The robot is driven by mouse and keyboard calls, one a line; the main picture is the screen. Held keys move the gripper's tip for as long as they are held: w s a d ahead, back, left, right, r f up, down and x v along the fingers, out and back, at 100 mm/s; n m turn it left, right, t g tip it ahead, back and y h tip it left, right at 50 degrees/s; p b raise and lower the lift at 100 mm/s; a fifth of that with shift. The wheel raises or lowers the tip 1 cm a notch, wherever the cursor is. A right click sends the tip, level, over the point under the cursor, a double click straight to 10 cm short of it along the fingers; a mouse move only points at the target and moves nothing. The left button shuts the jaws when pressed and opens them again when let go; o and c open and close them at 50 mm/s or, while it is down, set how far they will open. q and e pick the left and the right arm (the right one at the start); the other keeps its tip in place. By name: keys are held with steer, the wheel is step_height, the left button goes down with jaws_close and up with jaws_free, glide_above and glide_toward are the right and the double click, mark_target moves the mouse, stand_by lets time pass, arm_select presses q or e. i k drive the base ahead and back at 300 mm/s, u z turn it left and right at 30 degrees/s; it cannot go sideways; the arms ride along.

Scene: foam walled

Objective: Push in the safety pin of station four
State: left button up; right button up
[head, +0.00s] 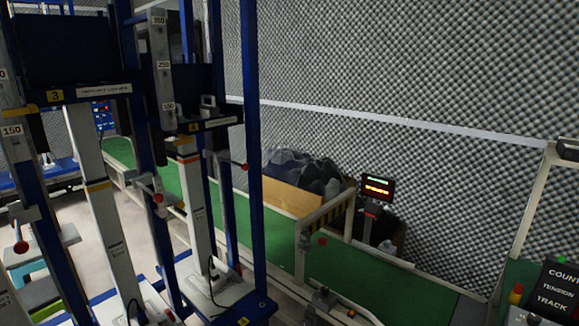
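Station four is a blue-framed stand with a yellow "4" label (194,127) on its dark crossbar and a white upright column (198,210) below it. A short metal rod with a red knob (243,166) sticks out to the right of this column; it looks like the safety pin. How deep the pin sits cannot be told at this size. Another yellow "4" plate (243,321) is on the blue base. Neither of my grippers is in view.
Station three (55,96) stands to the left, with its own red knob (158,198). A green conveyor (360,275) runs behind and right. A red-lit display (377,188) stands by a wooden bin (292,197) of dark foam. A grey foam wall (400,70) closes the back.

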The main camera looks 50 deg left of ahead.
mark_target(245, 166)
steer(key=u, duration=0.3)
steer(key=i, duration=1.05)
steer(key=u, duration=0.55)
